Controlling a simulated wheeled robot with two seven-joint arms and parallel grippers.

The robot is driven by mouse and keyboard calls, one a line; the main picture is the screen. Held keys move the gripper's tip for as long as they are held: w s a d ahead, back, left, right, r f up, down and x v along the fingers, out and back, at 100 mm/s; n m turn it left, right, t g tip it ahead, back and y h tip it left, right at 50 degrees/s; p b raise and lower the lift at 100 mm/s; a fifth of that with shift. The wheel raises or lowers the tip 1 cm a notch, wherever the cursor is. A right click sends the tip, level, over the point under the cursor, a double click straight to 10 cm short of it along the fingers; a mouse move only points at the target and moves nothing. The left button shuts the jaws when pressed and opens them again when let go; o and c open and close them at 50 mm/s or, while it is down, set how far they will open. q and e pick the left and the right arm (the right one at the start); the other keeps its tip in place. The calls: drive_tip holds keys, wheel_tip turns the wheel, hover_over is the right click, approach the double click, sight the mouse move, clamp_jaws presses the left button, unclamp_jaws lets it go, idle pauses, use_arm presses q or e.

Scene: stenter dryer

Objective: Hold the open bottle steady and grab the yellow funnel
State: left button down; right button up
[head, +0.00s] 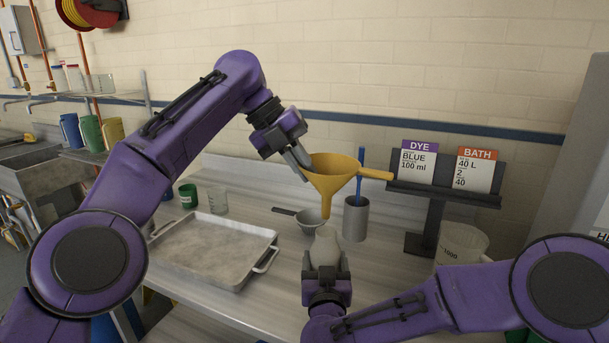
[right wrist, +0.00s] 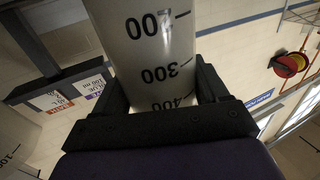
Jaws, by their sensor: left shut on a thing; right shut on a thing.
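The yellow funnel (head: 333,176) is held in the air above the bench, its spout pointing down and its handle to the right. My left gripper (head: 302,158) is shut on the funnel's left rim. The white bottle (head: 325,248) stands below the funnel, its mouth close under the spout; whether the spout tip is inside cannot be told. My right gripper (head: 326,272) is shut around the lower part of the bottle. In the right wrist view the bottle (right wrist: 148,50) shows volume marks between the two fingers.
A metal tray (head: 213,268) lies at left on the bench. A small ladle (head: 309,222) and a metal cup (head: 356,218) with a blue rod stand behind the bottle. A sign stand (head: 440,196) and a large measuring jug (head: 461,243) are at right.

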drive_tip(key=o, duration=1.2)
drive_tip(key=shift+o, duration=0.2)
drive_tip(key=s, duration=1.2)
drive_tip(key=shift+d, duration=0.3)
